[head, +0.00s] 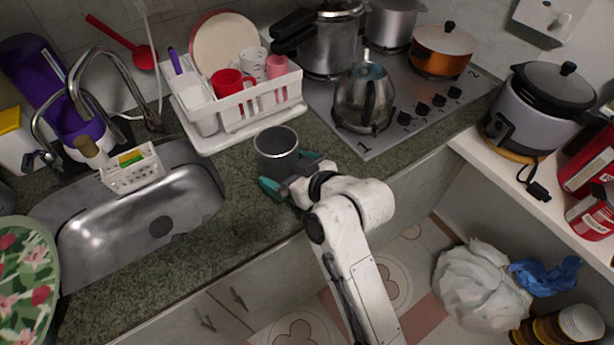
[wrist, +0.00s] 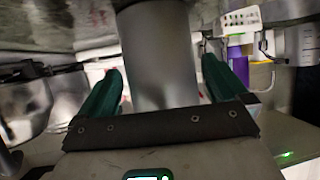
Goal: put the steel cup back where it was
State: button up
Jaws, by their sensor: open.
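The steel cup (head: 277,152) is a grey cylinder standing upright on the green granite counter (head: 235,225), in front of the dish rack. My gripper (head: 290,172) is at the front right of the cup, with its teal fingers spread. In the wrist view the cup (wrist: 158,55) fills the middle, and my gripper (wrist: 160,80) has one green finger on each side of it. Gaps show between the fingers and the cup. The fingers are apart and not closed on it.
A white dish rack (head: 245,115) with cups and a plate stands just behind the cup. A kettle (head: 364,97) sits on the stove (head: 425,105) to the right. The sink (head: 140,215) is to the left. Counter between sink and cup is clear.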

jog(key=v, duration=1.1)
jog(key=s+d+f+m+g+h, duration=0.3)
jog(key=s+d+f+m+h, duration=0.15)
jog(key=s+d+f, duration=0.75)
jog(key=s+d+f+m+g+h, duration=0.2)
jog(key=s+d+f, duration=0.1)
jog(key=s+d, duration=0.3)
jog(key=s+d+f+m+g+h, duration=0.2)
jog(key=s+d+f+g, duration=0.1)
jog(key=s+d, duration=0.4)
jog(key=shift+s+f+m+b, duration=0.4)
jog(key=shift+s+f, duration=0.4)
jog(key=shift+s, duration=0.2)
jog(key=shift+a+h, duration=0.1)
jog(key=shift+h, duration=0.15)
